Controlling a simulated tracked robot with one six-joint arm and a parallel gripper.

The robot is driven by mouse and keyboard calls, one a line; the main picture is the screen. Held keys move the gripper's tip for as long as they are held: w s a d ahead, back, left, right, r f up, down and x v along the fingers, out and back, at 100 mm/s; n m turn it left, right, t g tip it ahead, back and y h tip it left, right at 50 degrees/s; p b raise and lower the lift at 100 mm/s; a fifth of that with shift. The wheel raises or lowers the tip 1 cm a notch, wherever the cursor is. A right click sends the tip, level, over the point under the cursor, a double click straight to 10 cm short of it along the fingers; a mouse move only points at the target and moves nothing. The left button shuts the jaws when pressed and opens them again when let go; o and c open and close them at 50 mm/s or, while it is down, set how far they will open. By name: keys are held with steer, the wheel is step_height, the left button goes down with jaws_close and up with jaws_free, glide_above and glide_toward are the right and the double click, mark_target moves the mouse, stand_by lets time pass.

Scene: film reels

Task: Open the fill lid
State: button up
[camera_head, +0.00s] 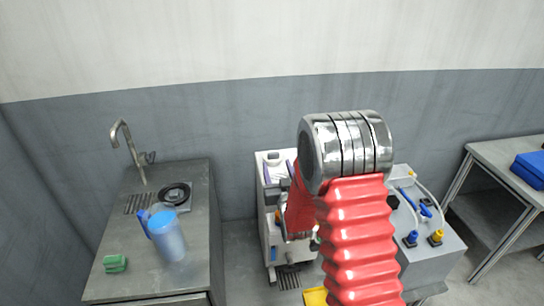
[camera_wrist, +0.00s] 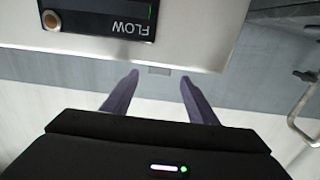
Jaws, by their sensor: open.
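A white machine (camera_head: 264,220) stands behind my red arm, which hides much of it. In the head view my gripper (camera_head: 281,167) is over its top, its purple-grey fingers partly hidden by the arm. In the wrist view my gripper (camera_wrist: 158,75) is open and empty. A small grey tab (camera_wrist: 158,71) at the edge of the machine's white panel (camera_wrist: 190,40) shows between the fingertips; I cannot tell if it belongs to the fill lid. A black FLOW display (camera_wrist: 100,15) with an orange-brown knob (camera_wrist: 51,20) is on that panel.
A counter (camera_head: 203,225) with a tap (camera_head: 127,145), a blue jug (camera_head: 168,238) and a green sponge (camera_head: 115,263) stands left. A grey unit (camera_head: 430,260) with blue and yellow fittings is right of my arm. A table (camera_head: 500,152) with a blue box (camera_head: 530,168) stands far right.

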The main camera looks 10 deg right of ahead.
mark_target(274, 156)
steer(key=w, duration=0.7)
steer(key=shift+w, duration=0.25)
steer(key=shift+c, duration=0.7)
